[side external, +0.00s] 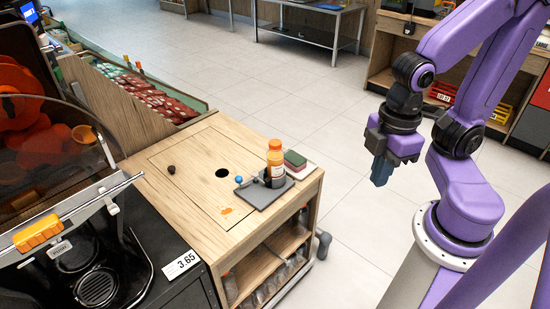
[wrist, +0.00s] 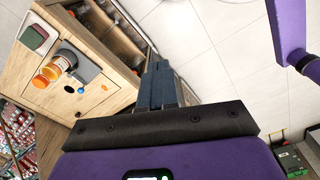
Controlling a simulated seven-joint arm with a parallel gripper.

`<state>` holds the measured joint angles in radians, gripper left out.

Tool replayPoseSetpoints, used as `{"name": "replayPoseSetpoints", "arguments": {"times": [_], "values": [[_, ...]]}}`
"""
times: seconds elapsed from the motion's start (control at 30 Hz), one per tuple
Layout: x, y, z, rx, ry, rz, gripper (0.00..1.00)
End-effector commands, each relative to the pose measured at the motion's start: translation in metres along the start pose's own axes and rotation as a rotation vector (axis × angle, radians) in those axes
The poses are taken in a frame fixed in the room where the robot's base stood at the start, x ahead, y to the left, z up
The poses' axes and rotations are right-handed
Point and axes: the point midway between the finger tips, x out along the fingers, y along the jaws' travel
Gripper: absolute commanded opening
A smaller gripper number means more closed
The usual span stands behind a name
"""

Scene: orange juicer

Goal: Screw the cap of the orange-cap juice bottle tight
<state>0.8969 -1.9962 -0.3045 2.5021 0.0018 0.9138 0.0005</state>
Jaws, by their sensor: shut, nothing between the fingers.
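The juice bottle (side external: 275,177) stands upright on a grey board (side external: 250,198) near the right edge of the wooden counter. Its orange cap (side external: 275,145) sits on top; I cannot tell how tight it is. In the wrist view the cap (wrist: 40,81) and bottle (wrist: 62,62) show at the left, seen tilted. My gripper (side external: 380,178) is shut and empty, fingers pointing down. It hangs over the floor to the right of the counter, well apart from the bottle. Its dark fingers (wrist: 160,66) show in the middle of the wrist view.
A green and red sponge (side external: 295,159) lies on a pale dish right behind the bottle. A blue ball (side external: 239,180) is at the board's left. The counter has a dark hole (side external: 222,173) and a small dark lump (side external: 171,169). The juicer (side external: 50,190) stands left.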

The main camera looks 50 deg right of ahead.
Motion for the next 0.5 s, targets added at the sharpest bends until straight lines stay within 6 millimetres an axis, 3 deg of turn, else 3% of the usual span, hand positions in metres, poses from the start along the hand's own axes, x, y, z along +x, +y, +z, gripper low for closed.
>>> {"name": "replayPoseSetpoints", "arguments": {"times": [0.07, 0.2, 0.3, 0.5], "values": [[0.000, 0.000, 0.000, 0.000, 0.000, 0.000, 0.00], [-0.001, 0.003, -0.005, 0.000, -0.001, 0.000, 0.46], [-0.005, 0.014, -0.018, -0.004, -0.002, 0.002, 0.72], [-0.016, 0.061, -0.064, -0.030, -0.009, 0.005, 0.72]]}}
